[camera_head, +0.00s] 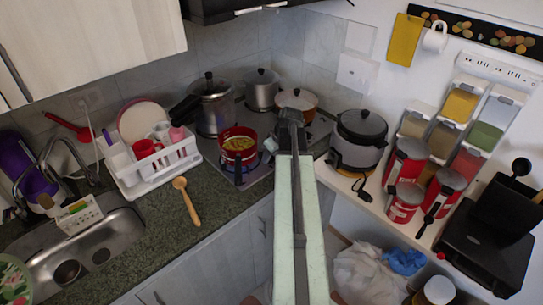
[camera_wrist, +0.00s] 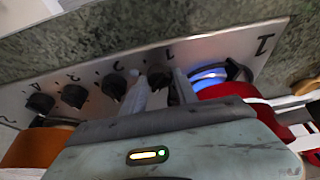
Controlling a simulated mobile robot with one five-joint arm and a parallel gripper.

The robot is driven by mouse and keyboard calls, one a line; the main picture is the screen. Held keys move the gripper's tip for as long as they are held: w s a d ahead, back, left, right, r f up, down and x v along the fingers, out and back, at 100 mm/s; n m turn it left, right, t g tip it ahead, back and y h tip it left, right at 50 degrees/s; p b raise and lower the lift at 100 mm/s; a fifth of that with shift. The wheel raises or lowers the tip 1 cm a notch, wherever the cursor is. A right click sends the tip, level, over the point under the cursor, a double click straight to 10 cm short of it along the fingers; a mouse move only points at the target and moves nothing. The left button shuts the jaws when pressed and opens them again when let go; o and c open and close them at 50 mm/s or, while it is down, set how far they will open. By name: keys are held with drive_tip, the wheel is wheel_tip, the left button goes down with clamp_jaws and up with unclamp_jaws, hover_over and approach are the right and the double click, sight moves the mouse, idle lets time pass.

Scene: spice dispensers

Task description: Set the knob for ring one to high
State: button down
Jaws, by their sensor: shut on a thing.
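In the wrist view, a row of black knobs runs along the steel hob panel (camera_wrist: 95,65). The rightmost knob, the ring one knob (camera_wrist: 158,77), sits between the two fingers of my gripper (camera_wrist: 159,83), which is shut on it. Ring one (camera_wrist: 211,74), beside the large painted 1, glows blue under a red pot (camera_wrist: 238,96). In the head view my gripper (camera_head: 290,120) is over the right part of the hob (camera_head: 232,176), and the knobs are hidden. The red pot (camera_head: 238,156) holds yellow food. The knob's pointer is not readable.
A pot with an orange body (camera_head: 297,101) stands just behind my gripper. A tall steel pot (camera_head: 213,108) stands at the back left. A black-lidded cooker (camera_head: 358,140) and red canisters (camera_head: 408,160) are to the right. A wooden spoon (camera_head: 186,200) lies on the counter.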

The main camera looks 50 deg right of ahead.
drive_tip(key=shift+m, duration=0.6)
drive_tip(key=c, duration=0.9)
unclamp_jaws()
drive_tip(key=shift+c, duration=0.2)
drive_tip(key=p+v, duration=0.7)
drive_tip(key=shift+a+r, duration=0.2)
drive_tip(key=shift+r, duration=0.2)
drive_tip(key=shift+s, duration=0.15)
